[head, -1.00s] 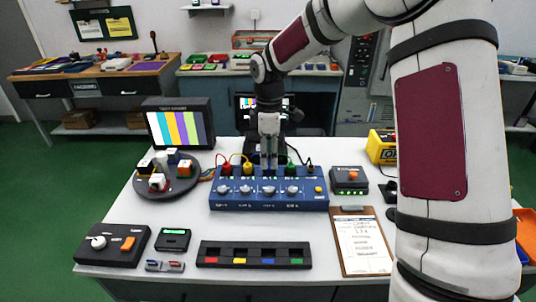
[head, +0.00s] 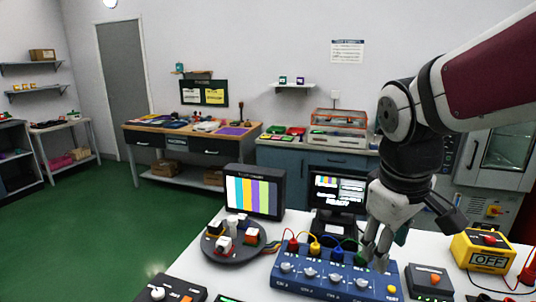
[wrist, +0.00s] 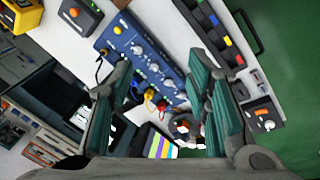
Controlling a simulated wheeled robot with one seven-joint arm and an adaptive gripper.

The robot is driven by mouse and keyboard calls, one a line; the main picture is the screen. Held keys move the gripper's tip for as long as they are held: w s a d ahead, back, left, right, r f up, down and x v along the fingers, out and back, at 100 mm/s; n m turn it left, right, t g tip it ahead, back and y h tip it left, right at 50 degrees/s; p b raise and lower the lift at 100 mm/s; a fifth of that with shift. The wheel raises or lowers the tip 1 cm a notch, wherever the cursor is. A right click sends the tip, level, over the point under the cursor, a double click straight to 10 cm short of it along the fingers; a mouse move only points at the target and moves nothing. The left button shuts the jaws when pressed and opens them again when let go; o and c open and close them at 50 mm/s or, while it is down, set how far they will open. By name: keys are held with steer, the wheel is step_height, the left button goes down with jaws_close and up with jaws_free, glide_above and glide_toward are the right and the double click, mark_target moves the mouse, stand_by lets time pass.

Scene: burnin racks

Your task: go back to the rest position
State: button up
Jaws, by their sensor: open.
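My gripper (head: 374,250) is open and empty in the head view. It hangs from my arm with its fingers down, in front of or just above the right part of the blue panel (head: 318,283); I cannot tell the exact gap. In the wrist view its two green-padded fingers (wrist: 172,105) are spread wide with nothing gripped between them. The blue panel (wrist: 135,45) with knobs and coloured cable plugs lies beyond the fingers.
A round turntable (head: 235,256) with small blocks and a colour-bar monitor (head: 254,193) stand left of the panel. A black box with an orange button (head: 430,281) and a yellow OFF box (head: 484,250) stand right. Green floor (head: 90,235) is open at left.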

steer(key=s+m+t+y, duration=0.1)
steer(key=s+m, duration=0.4)
steer(key=s, duration=0.8)
steer(key=shift+a+m+t+y, duration=0.2)
steer(key=shift+m+t+y, duration=0.1)
steer(key=shift+m+t, duration=0.15)
